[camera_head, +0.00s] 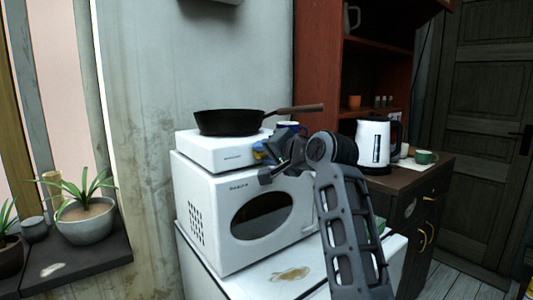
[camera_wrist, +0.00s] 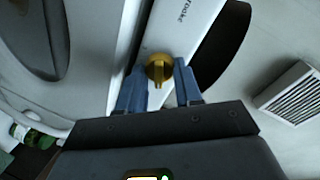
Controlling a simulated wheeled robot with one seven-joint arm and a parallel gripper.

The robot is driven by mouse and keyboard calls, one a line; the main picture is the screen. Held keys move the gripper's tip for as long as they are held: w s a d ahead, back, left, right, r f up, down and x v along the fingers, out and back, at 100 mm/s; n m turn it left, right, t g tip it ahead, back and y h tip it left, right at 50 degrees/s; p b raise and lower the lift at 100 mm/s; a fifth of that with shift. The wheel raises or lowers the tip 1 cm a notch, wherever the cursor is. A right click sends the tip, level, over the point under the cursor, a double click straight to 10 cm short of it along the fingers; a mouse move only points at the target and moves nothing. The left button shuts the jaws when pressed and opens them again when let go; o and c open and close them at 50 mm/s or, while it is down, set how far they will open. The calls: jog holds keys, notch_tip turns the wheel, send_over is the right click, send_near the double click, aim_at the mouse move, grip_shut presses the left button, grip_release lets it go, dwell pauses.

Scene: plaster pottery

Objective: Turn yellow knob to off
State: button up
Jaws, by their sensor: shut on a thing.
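The yellow knob (camera_wrist: 159,69) sits on the front face of a white hot plate (camera_wrist: 184,25), which also shows in the head view (camera_head: 215,154). In the wrist view my gripper (camera_wrist: 161,80) has one blue finger on each side of the knob and is shut on it. The knob's raised grip bar lies between the fingers. In the head view my gripper (camera_head: 261,155) is at the front right of the hot plate, with a bit of the knob's yellow showing by the fingers. The knob's markings cannot be read.
A black pan (camera_head: 229,123) stands on the hot plate, its handle reaching right above my gripper. A white microwave (camera_head: 215,240) is below. A white kettle (camera_head: 373,146) stands on the dark cabinet at right. Potted plants (camera_head: 84,222) are at left.

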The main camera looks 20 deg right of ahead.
jog(key=shift+n, duration=0.3)
jog(key=n, duration=0.2)
jog(key=shift+f+n, duration=0.1)
jog(key=shift+n, duration=0.3)
jog(key=n+b, duration=0.1)
jog(key=n, duration=0.2)
jog(key=shift+f+n, duration=0.1)
jog(key=shift+n, duration=0.2)
jog(key=n+b, duration=0.1)
jog(key=n, duration=0.2)
jog(key=shift+t, duration=0.4)
jog(key=shift+n+b, duration=0.55)
jog(key=shift+n, duration=1.25)
jog(key=o, duration=1)
jog(key=shift+o, duration=0.2)
